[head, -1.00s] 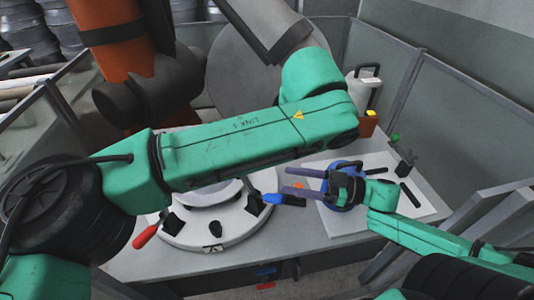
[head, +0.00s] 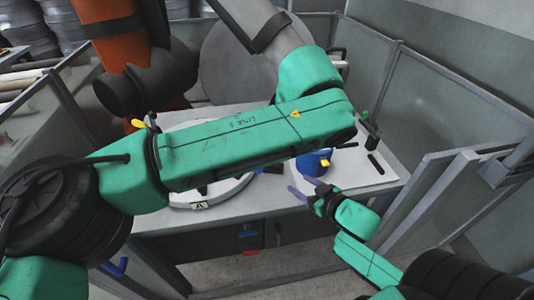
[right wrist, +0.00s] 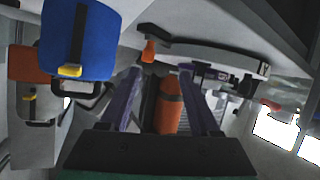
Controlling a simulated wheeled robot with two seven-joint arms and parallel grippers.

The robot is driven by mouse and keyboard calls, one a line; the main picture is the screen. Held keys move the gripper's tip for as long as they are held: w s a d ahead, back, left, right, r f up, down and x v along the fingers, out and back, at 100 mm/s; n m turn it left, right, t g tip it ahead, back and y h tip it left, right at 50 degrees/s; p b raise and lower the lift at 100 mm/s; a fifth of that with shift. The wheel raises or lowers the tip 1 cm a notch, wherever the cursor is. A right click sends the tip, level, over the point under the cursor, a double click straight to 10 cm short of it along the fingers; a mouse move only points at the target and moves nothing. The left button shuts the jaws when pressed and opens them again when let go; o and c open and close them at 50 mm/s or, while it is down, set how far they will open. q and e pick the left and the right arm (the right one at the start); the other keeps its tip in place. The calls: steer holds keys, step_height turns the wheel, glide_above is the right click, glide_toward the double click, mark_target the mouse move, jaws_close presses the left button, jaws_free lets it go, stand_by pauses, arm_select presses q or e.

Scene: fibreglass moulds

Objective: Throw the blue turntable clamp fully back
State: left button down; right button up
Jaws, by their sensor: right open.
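The round white turntable (head: 230,191) stands on the bench, mostly hidden behind my left arm in the head view; its rim (right wrist: 225,55) shows in the right wrist view. My right gripper (head: 303,186) is open and empty, in front of the bench's right part and apart from the turntable. Its two purple fingers (right wrist: 162,72) stand spread in the right wrist view. My left gripper is out of view.
A blue container (head: 313,164) with a yellow part stands right of the turntable, beyond my right gripper; it looms blue in the wrist view (right wrist: 85,35). Grey panels (head: 375,75) fence the back and right. An orange robot arm (head: 110,40) stands behind at left.

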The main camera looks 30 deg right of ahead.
steer(key=s+a+f+g+h+b, duration=0.1)
steer(key=s+f+g, duration=0.3)
steer(key=f, duration=0.7)
steer(key=s+a+f+m+g+b, duration=0.15)
steer(key=s+f, duration=0.45)
steer(key=f, duration=0.6)
steer(key=s+f+g+h+b, duration=0.1)
steer(key=s+f+g, duration=0.35)
steer(key=f, duration=0.65)
arm_select(q)
step_height(320, 180, down, 5)
steer(key=b, duration=0.1)
arm_select(e)
steer(key=shift+s+a+f+g, duration=0.3)
steer(key=shift+s+f+g, duration=0.3)
steer(key=shift+s+f, duration=3.45)
steer(key=shift+s+a+f+g, duration=0.25)
steer(key=shift+s+f+g, duration=0.35)
steer(key=shift+s+f, duration=3.45)
arm_select(q)
steer(key=p+v, duration=1.5)
steer(key=p, duration=0.1)
steer(key=shift+s+d, duration=0.35)
arm_select(e)
step_height(320, 180, up, 18)
steer(key=s, duration=0.2)
steer(key=shift+s+r+n+y, duration=0.15)
steer(key=shift+r+n+y, duration=0.15)
steer(key=shift+n, duration=0.15)
